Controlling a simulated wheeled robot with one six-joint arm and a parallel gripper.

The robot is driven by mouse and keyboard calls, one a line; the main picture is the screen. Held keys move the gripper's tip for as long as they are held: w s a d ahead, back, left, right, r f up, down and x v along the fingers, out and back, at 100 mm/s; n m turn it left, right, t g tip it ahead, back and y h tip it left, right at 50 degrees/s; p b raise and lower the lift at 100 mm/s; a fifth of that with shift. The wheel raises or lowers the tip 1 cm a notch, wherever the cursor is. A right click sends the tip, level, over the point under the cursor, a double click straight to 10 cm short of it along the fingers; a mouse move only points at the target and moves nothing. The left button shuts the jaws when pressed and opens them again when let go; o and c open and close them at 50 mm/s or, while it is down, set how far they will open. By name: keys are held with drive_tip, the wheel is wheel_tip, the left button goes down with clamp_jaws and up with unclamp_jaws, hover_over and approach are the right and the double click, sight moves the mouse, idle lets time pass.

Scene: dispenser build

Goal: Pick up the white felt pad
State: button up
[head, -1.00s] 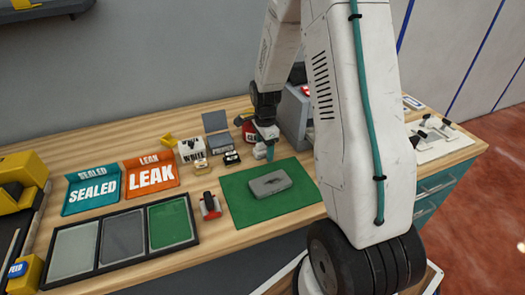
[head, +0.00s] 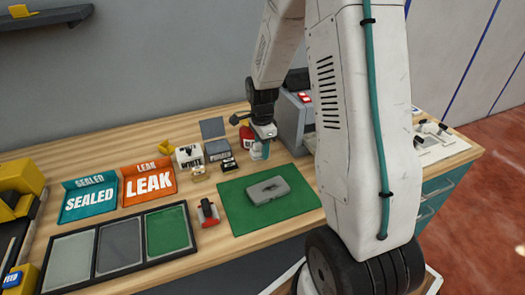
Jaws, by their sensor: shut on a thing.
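My gripper (head: 262,148) points down over the bench, just behind the back edge of the green mat (head: 236,222), and appears a little above the surface. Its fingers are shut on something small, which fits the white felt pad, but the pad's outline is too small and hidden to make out. A small box marked WHITE (head: 187,157) stands to the left of the gripper. A grey case (head: 267,190) lies on the green mat, in front of the gripper.
Small dark and yellow items and an upright grey panel (head: 213,129) stand left of the gripper. A red-and-black tool (head: 208,212) lies left of the mat. SEALED (head: 89,199) and LEAK (head: 150,183) trays and a three-section dark tray (head: 98,268) fill the left.

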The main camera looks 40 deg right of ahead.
drive_tip(key=s+a, duration=0.3)
drive_tip(key=s+a+r, duration=0.1)
drive_tip(key=s+a, duration=0.2)
drive_tip(key=a, duration=0.1)
drive_tip(key=s+a, duration=0.3)
drive_tip(key=s, duration=0.1)
drive_tip(key=shift+a+r, duration=0.15)
drive_tip(key=shift+a, duration=0.15)
drive_tip(key=shift+o, duration=0.9)
drive_tip(key=shift+c, duration=0.5)
